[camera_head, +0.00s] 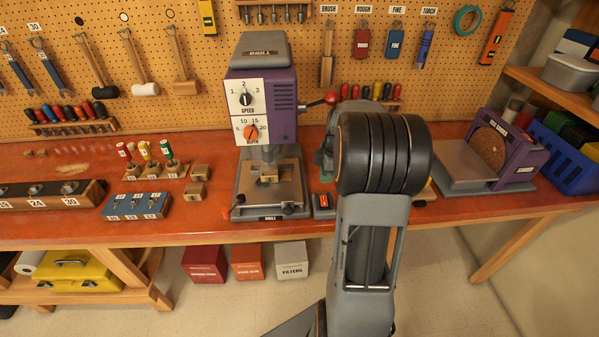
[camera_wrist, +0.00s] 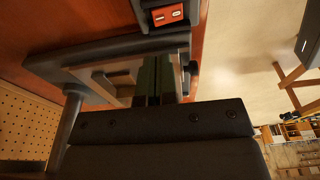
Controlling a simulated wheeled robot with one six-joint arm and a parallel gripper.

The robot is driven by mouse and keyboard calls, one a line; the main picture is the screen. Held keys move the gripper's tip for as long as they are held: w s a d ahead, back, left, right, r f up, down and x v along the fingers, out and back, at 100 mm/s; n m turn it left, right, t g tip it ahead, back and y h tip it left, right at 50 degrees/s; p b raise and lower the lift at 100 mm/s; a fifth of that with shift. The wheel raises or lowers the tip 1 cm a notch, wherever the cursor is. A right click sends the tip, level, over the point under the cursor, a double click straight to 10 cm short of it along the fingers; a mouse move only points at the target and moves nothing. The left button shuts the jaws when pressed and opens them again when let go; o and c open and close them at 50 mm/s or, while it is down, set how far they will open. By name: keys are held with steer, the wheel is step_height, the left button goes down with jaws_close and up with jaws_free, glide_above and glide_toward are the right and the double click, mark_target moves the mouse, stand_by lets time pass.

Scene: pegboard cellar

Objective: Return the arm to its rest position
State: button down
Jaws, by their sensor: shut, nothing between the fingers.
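My arm (camera_head: 368,250) rises in front of the bench in the head view, with its thick ringed joint at bench height. The gripper end is hidden there behind the arm. In the wrist view the dark gripper body fills the lower part, and the two dark fingers of my gripper (camera_wrist: 156,78) point up the picture, close together. They look shut and hold nothing. Behind them in that view lie a grey metal base and a red switch (camera_wrist: 168,15) on the orange-red bench top.
A purple drill press (camera_head: 286,95) stands left of my arm, with a small red-switch box (camera_head: 323,203) beside it. A purple disc sander (camera_head: 510,150) and a blue crate (camera_head: 560,160) stand to the right. The bench's front edge (camera_head: 130,243) runs across; open floor lies before it.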

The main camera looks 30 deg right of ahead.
steer(key=m, duration=0.2)
steer(key=shift+f+m, duration=0.1)
steer(key=shift+m, duration=0.2)
steer(key=m, duration=0.1)
steer(key=s+m, duration=0.1)
steer(key=m, duration=0.1)
steer(key=s+a+f+m, duration=0.1)
steer(key=m, duration=0.1)
steer(key=shift+s, duration=0.1)
steer(key=s+a+r+m+t, duration=0.1)
steer(key=s+a+r, duration=0.2)
steer(key=a, duration=0.3)
steer(key=s+a+r+m+t+h, duration=0.1)
steer(key=s+a+r+m, duration=0.1)
steer(key=a, duration=0.5)
steer(key=s+a+r+m+t, duration=0.1)
steer(key=s+a+r+m, duration=0.1)
steer(key=s+a+r, duration=0.2)
steer(key=s+a, duration=0.1)
steer(key=a, duration=0.1)
steer(key=shift+a+r+t+h, duration=0.15)
steer(key=shift+a+t+h, duration=0.15)
steer(key=shift+a+t, duration=0.1)
steer(key=shift+s+d, duration=0.15)
